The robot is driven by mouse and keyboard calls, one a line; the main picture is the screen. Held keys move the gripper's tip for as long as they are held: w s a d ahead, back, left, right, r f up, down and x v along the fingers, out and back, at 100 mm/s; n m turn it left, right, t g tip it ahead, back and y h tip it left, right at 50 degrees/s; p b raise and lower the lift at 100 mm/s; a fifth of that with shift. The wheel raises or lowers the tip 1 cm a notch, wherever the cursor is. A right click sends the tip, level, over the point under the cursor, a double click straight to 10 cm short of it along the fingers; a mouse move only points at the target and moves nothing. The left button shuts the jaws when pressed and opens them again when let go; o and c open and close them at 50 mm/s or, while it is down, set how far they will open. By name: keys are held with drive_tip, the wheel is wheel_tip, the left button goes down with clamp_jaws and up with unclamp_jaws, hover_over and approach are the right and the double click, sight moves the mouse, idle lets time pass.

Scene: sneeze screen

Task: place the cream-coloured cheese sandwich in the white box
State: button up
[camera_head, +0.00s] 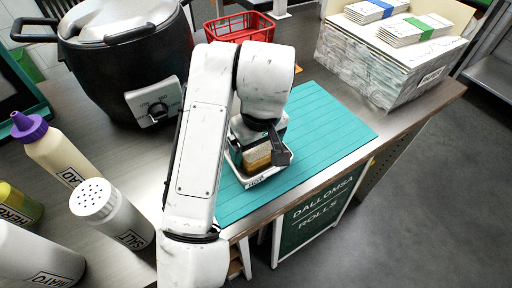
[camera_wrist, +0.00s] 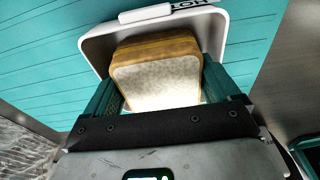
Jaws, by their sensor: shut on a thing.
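The cheese sandwich (camera_wrist: 157,84) has a pale cream face and brown crust edges. It sits between the green fingers of my gripper (camera_wrist: 165,92), which is shut on it. In the head view the sandwich (camera_head: 257,155) shows below my gripper (camera_head: 262,145), partly hidden by it. The white box (camera_wrist: 222,40) is an open tray with a label on its end wall. The sandwich is over or inside the box; I cannot tell if it touches the floor of it. In the head view the box (camera_head: 262,179) stands on the teal mat.
The teal mat (camera_head: 325,125) is clear to the right of the box. A black pot (camera_head: 130,65), a red basket (camera_head: 240,27) and a large carton (camera_head: 375,68) stand behind. A salt shaker (camera_head: 112,213) and several bottles stand at left.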

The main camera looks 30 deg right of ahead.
sight(260, 152)
drive_tip(key=shift+f, duration=0.2)
drive_tip(key=shift+f, duration=0.1)
drive_tip(key=o, duration=0.8)
drive_tip(key=r, duration=0.4)
drive_tip(key=s+r+p, duration=0.1)
drive_tip(key=r, duration=0.3)
drive_tip(key=r+p, duration=0.1)
drive_tip(key=r, duration=0.3)
drive_tip(key=shift+s+r, duration=0.1)
drive_tip(key=shift+s, duration=0.3)
